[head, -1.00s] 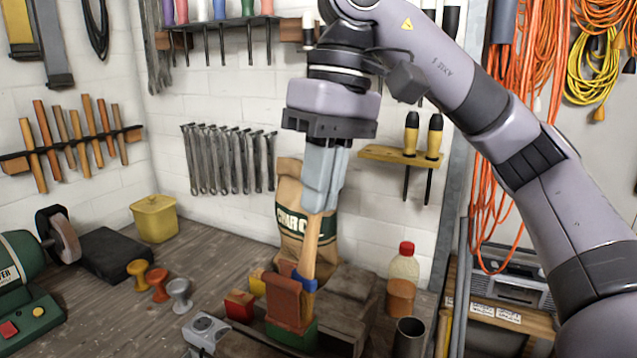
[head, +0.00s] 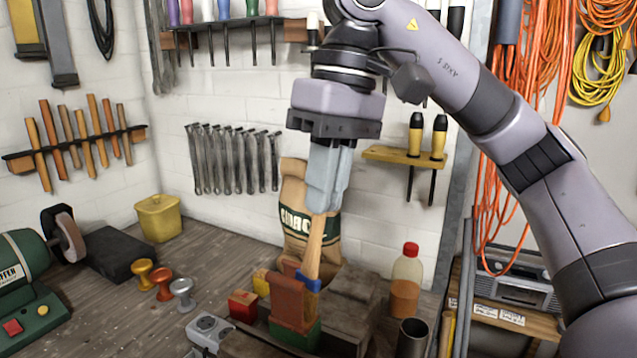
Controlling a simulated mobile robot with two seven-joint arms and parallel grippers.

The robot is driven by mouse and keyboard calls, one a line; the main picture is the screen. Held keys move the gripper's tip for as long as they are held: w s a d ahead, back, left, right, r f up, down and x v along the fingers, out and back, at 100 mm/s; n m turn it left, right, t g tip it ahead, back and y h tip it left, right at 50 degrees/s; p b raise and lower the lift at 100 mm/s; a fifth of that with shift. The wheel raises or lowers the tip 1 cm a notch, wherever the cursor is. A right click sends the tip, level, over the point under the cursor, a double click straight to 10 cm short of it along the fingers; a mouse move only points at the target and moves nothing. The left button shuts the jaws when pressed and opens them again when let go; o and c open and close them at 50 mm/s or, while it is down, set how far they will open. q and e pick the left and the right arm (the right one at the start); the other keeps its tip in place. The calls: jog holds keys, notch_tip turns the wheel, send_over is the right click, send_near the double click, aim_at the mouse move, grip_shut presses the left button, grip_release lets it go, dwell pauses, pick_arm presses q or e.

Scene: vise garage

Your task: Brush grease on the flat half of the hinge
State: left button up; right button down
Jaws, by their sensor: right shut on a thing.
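My right gripper (head: 321,208) is shut on the wooden handle of a brush (head: 314,252), which points down, tilted slightly. Which part is the hinge's flat half is not clear. My left gripper is not in view.
A red block (head: 243,305) and a dark wooden block (head: 350,310) flank the hinge. A bottle with a red cap (head: 406,280) and a dark metal cup (head: 412,338) stand to the right. A paper sack (head: 293,215) stands behind.

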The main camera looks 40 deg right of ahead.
jog(key=shift+w+a+f, duration=0.1)
jog(key=shift+w+a, duration=0.2)
jog(key=shift+w, duration=0.4)
jog(key=shift+s+d, duration=0.1)
jog(key=shift+s, duration=0.05)
jog(key=shift+s+d, duration=0.25)
jog(key=shift+s, duration=0.35)
jog(key=shift+w, duration=0.15)
jog(key=shift+w+a, duration=0.35)
jog(key=shift+w, duration=0.25)
